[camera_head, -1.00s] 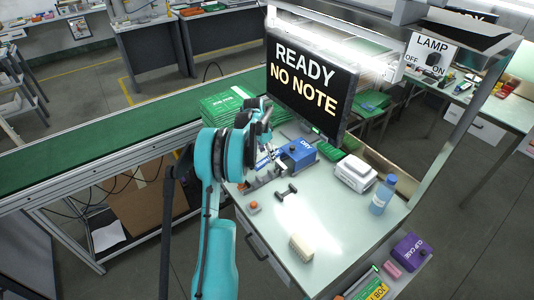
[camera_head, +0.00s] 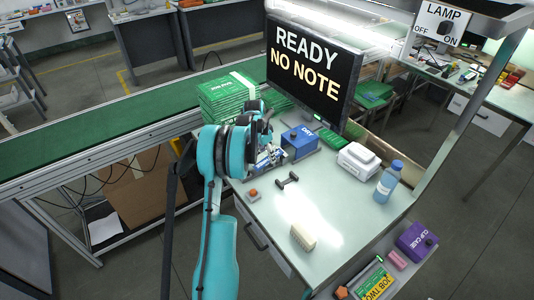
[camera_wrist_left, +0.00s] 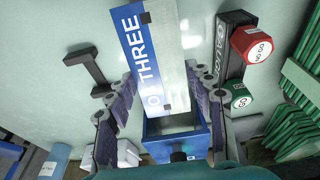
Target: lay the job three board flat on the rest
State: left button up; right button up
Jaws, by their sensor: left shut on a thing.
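The job three board (camera_wrist_left: 146,45) shows in the left wrist view as a blue strip with white lettering beside a pale plate, between my fingers. My left gripper (camera_wrist_left: 165,105) is shut on it. In the head view my left gripper (camera_head: 268,152) is over the far left part of the bench, just left of the blue DRY box (camera_head: 300,141). The DRY box also shows below the board in the wrist view (camera_wrist_left: 175,142). The board is mostly hidden by my arm in the head view. I cannot tell which piece is the rest. My right gripper is not in view.
A black dumbbell-shaped piece (camera_head: 287,181), a cream block (camera_head: 303,236), a white box (camera_head: 358,160) and a blue bottle (camera_head: 389,181) stand on the bench. A red and green NO GO/GO gauge (camera_wrist_left: 251,43) lies right of the board. Green boards (camera_head: 228,99) are stacked behind my gripper.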

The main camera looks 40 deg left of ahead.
pick_arm(q)
jog(key=shift+f+b, duration=0.45)
jog(key=shift+f, duration=0.15)
jog(key=o, duration=1.2)
jog(key=shift+o, duration=0.2)
jog(key=v, duration=1.2)
jog(key=v, duration=1.2)
jog(key=shift+d, duration=0.2)
